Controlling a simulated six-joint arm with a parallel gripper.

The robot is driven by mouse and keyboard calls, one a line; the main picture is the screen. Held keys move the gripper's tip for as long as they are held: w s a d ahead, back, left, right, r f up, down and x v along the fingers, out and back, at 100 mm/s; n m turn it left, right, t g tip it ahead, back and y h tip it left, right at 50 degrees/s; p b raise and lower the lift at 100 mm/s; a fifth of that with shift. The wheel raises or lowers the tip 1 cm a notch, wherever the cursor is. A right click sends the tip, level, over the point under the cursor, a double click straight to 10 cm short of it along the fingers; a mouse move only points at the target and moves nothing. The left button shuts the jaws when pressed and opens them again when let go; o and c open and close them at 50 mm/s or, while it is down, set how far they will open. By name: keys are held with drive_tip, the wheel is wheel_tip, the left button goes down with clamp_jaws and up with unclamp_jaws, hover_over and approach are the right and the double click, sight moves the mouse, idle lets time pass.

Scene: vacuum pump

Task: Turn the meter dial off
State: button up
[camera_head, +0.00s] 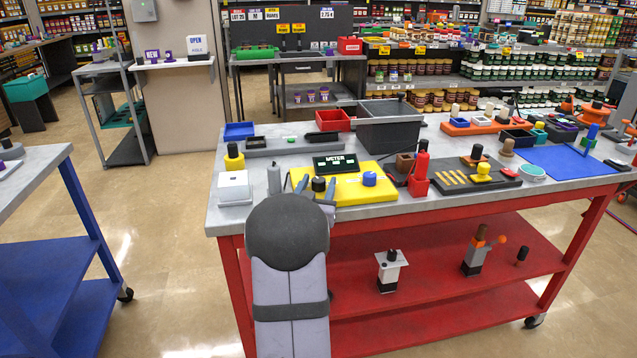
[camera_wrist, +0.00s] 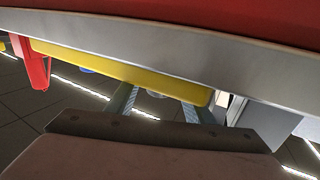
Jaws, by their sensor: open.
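The meter (camera_head: 335,163) is a black display box with light lettering at the back of a yellow base (camera_head: 384,191) on the worktable. A black knob (camera_head: 318,184) sits on the base's left part, and a blue knob (camera_head: 369,178) sits to its right. I cannot tell which knob is the meter dial, nor read its setting. My gripper (camera_head: 316,186) is open at the base's front left, its fingers on either side of the black knob. Contact is unclear. The wrist view shows the yellow base edge (camera_wrist: 120,70) and my open gripper (camera_wrist: 157,100) with a partly hidden round thing between the fingers.
A white box (camera_head: 235,187) and a grey cylinder (camera_head: 274,180) stand left of the base. A red holder (camera_head: 418,186) stands close on its right. A grey bin (camera_head: 388,130) is behind. The grey table edge (camera_wrist: 190,40) crosses the wrist view.

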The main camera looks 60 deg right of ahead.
drive_tip(key=shift+d, duration=0.2)
drive_tip(key=c, duration=1.1)
drive_tip(key=shift+o, duration=0.2)
